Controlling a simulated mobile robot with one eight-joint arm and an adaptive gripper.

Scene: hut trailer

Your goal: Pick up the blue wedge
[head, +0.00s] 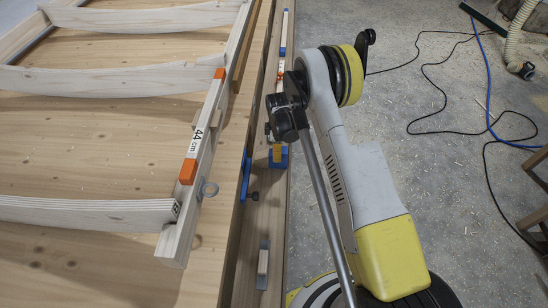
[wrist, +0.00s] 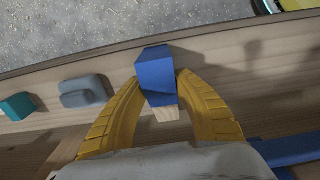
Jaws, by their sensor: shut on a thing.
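The blue wedge (wrist: 156,80) shows in the middle of the wrist view, between the two yellow fingers of my gripper (wrist: 160,78). The fingers close on it from the left and right, and its upper end stands out past their tips. A small pale wood piece (wrist: 167,114) shows just under its near end; I cannot tell whether it is joined to the wedge. The wedge appears at or just over the narrow wooden ledge (wrist: 230,65); contact beneath is hidden.
A grey rounded block (wrist: 84,92) and a teal block (wrist: 17,106) lie on the ledge to the left. A blue bar (wrist: 290,150) lies at the lower right. In the head view, a wooden frame (head: 120,80) covers the bench at left; cables (head: 430,75) lie on the floor.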

